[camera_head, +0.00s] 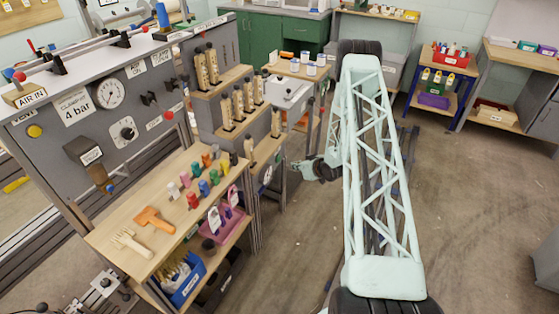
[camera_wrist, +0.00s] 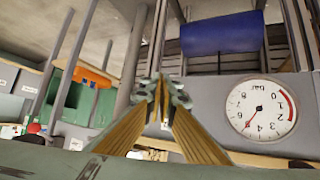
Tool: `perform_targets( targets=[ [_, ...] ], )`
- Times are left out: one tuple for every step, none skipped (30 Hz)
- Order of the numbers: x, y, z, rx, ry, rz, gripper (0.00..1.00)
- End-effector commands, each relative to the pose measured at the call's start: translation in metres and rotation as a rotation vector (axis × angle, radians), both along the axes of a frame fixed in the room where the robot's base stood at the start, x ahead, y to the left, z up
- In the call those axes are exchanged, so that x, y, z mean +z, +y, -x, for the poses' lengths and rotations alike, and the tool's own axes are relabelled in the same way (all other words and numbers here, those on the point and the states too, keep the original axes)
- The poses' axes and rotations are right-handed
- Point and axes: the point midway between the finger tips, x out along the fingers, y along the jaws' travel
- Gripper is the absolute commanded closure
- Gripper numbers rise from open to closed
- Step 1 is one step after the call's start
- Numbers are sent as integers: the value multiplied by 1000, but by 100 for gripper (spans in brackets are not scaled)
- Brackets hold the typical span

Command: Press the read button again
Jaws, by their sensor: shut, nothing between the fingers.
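My gripper (camera_wrist: 158,92) is shut and empty in the wrist view, its two tan fingers meeting near the middle of the picture. In the head view the end of my arm (camera_head: 318,168) is low beside the grey stand with stepped shelves; the fingertips are too small to make out there. I cannot pick out a button marked read in either view. A round white pressure gauge (camera_wrist: 261,108) appears upside down to the right of my fingers in the wrist view, with a red band on its scale. Contact between my fingers and anything is not visible.
A grey control panel (camera_head: 75,150) with a gauge and knobs stands at the left. Stepped shelves (camera_head: 225,78) carry wooden pieces. Floor at right is open.

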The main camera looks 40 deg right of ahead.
Motion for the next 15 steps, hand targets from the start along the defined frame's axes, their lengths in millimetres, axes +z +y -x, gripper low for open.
perform_targets(
  targets=[
    [0, 2, -4, 1, 0, 1, 100],
    [0, 3, -7, 1, -1, 1, 100],
    [0, 4, -10, 1, -1, 1, 100],
    [0, 6, -13, 1, -1, 1, 100],
    [0, 7, -15, 1, -1, 2, 100],
    [0, 9, -19, 1, -1, 2, 100],
    [0, 10, -21, 2, -1, 1, 100],
    [0, 11, -23, 2, -1, 1, 100],
    [0, 12, -26, 1, -1, 2, 100],
    [-1, 13, -29, 1, -1, 2, 100],
    [-1, 14, -31, 1, 0, 1, 100],
    [-1, 16, -33, 1, 0, 1, 100],
    [-1, 17, -35, 0, 0, 0, 100],
    [-1, 18, -37, 0, 0, 0, 100],
    [-1, 19, -39, 0, 0, 0, 100]
  ],
)
